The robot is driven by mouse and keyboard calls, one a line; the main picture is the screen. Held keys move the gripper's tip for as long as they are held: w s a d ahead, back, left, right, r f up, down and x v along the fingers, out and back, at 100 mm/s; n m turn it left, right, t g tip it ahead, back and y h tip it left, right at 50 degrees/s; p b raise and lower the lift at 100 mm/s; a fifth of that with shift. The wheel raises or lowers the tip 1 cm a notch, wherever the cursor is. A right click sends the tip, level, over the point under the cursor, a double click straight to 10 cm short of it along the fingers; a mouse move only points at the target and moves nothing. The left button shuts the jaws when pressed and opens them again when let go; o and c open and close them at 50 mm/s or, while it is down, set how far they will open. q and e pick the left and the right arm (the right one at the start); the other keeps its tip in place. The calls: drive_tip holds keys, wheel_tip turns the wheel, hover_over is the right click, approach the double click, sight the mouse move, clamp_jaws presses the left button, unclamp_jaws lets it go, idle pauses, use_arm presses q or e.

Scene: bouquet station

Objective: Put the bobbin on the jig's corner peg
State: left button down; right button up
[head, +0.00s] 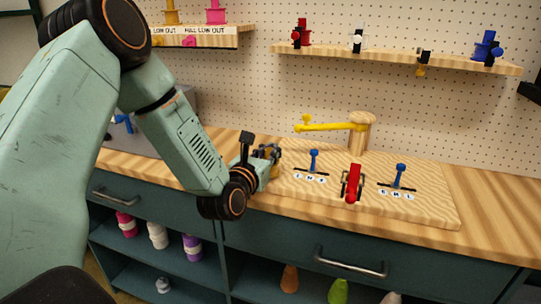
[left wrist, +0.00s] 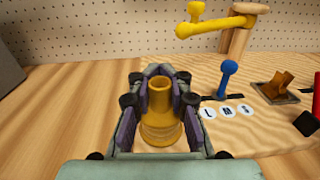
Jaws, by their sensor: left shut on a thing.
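My left gripper (head: 268,158) is over the left end of the wooden jig board (head: 430,212). In the left wrist view, my left gripper (left wrist: 158,98) is shut on a yellow bobbin (left wrist: 160,122), which stands upright between its purple-padded fingers. In the head view the fingers hide most of the bobbin. I cannot tell whether its base touches the wood. The jig carries two blue levers (head: 314,160) (head: 399,175), a red clamp (head: 352,183) and a wooden post (head: 362,130) with a yellow arm (head: 325,127). I cannot make out a separate corner peg. My right gripper is out of view.
A yellow bobbin (head: 171,12) and a pink one (head: 215,12) stand on the upper left shelf (head: 225,42). Several coloured fittings sit on the right shelf (head: 390,55). Drawers and spools are below the counter (head: 490,200). The counter's right end is clear.

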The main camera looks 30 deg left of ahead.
use_arm(q)
drive_tip(key=shift+f, duration=0.3)
drive_tip(key=shift+d+r, duration=0.1)
drive_tip(key=shift+d, duration=0.25)
drive_tip(key=shift+a, duration=0.1)
drive_tip(key=c, duration=1.8)
unclamp_jaws()
drive_tip(key=shift+a+f, duration=0.15)
drive_tip(key=shift+f, duration=0.05)
drive_tip(key=shift+o, duration=0.6)
drive_tip(key=o, duration=0.4)
drive_tip(key=shift+r, duration=0.1)
